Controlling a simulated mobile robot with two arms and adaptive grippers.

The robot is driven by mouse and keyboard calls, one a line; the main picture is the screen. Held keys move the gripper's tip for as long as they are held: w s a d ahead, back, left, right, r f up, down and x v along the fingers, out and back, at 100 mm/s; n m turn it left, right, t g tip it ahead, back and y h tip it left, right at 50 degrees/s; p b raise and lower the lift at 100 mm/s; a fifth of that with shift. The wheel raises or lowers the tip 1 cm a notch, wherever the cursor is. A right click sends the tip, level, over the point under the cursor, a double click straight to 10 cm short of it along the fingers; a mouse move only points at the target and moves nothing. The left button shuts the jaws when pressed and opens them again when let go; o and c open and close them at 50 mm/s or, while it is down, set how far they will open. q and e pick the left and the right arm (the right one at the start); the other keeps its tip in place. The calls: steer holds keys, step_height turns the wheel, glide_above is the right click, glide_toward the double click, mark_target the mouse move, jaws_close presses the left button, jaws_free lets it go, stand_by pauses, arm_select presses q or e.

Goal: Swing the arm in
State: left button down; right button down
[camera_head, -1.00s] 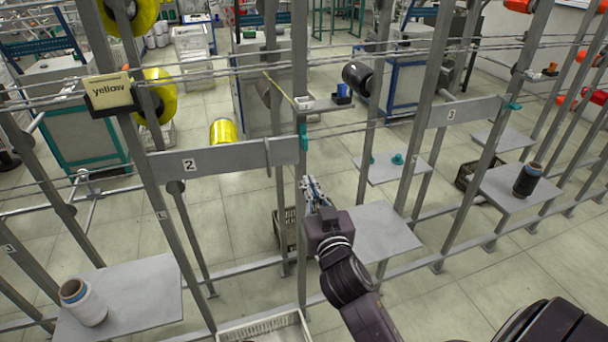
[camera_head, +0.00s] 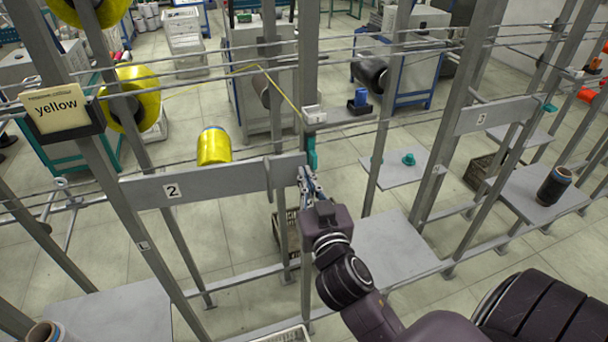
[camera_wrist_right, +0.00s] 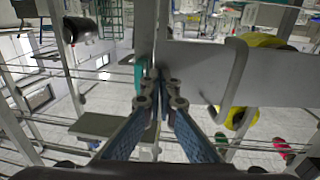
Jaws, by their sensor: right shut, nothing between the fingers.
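A grey flat arm (camera_head: 284,172) sits at the right end of the grey crossbar (camera_head: 215,184) marked 2, close to an upright post. My right gripper (camera_head: 304,176) is shut and empty, with its fingertips just right of that arm's end. In the right wrist view the fingertips (camera_wrist_right: 160,86) are together beside a grey plate (camera_wrist_right: 205,76) with a bent rod (camera_wrist_right: 237,75) in front. I cannot tell whether they touch it. A yellow bobbin (camera_head: 214,147) shows behind the crossbar. My left gripper is not in view.
A teal piece (camera_head: 311,155) is on the post just above my gripper. Thin wires cross at several heights. A yellow label card (camera_head: 57,107) is at the left. A grey shelf (camera_head: 395,248) at the right is bare, and another holds a dark bobbin (camera_head: 554,186).

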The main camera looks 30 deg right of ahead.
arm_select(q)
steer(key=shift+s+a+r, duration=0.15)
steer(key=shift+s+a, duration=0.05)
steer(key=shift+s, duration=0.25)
arm_select(e)
steer(key=x, duration=0.2)
steer(key=shift+w+d+r, duration=0.1)
steer(key=shift+w+d, duration=0.05)
steer(key=shift+w, duration=0.05)
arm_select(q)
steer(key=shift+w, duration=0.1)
